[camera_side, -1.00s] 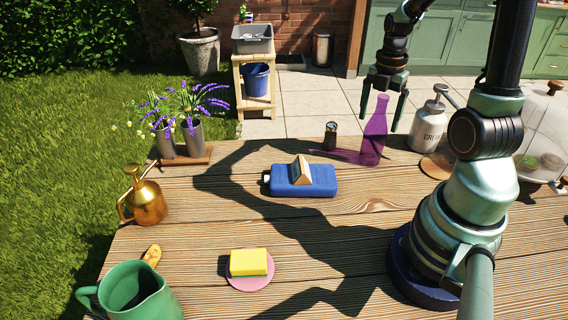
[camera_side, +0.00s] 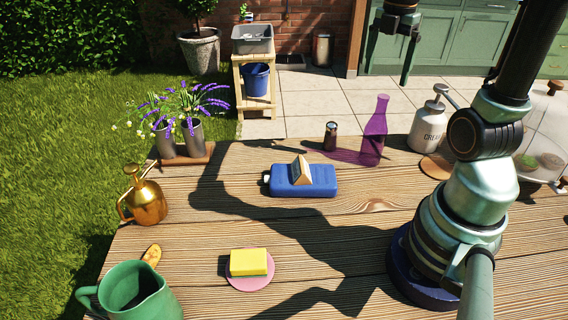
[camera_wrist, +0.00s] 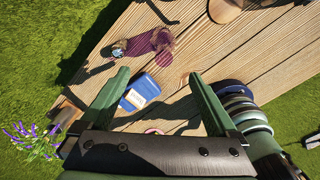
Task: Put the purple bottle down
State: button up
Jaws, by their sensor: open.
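The purple bottle (camera_side: 374,138) stands upright on the wooden table near its far edge. It is see-through and casts a purple shadow to its left. My gripper (camera_side: 390,72) is above the bottle in the side view, clear of it, with its jaws apart and nothing between them. In the wrist view the bottle (camera_wrist: 163,44) shows from above, beyond the spread fingers of my gripper (camera_wrist: 158,80).
A small shaker (camera_side: 330,136) stands left of the bottle and a cream dispenser (camera_side: 428,128) stands right of it. A blue container (camera_side: 318,184) lies in the middle. A yellow sponge (camera_side: 248,262) sits on a pink plate (camera_side: 250,284). Bare table (camera_side: 350,228) lies between.

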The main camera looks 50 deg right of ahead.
jog(key=w+a+m+t, duration=0.1)
jog(key=a+m+t, duration=0.1)
jog(key=a+m, duration=0.6)
jog(key=w+a+r+m+t, duration=0.1)
jog(key=a+m+t, duration=0.2)
jog(key=a+m, duration=0.6)
jog(key=a, duration=0.3)
jog(key=shift+w+a+r+t, duration=0.15)
jog(key=shift+w+a+t, duration=0.1)
jog(key=shift+a+t, duration=0.1)
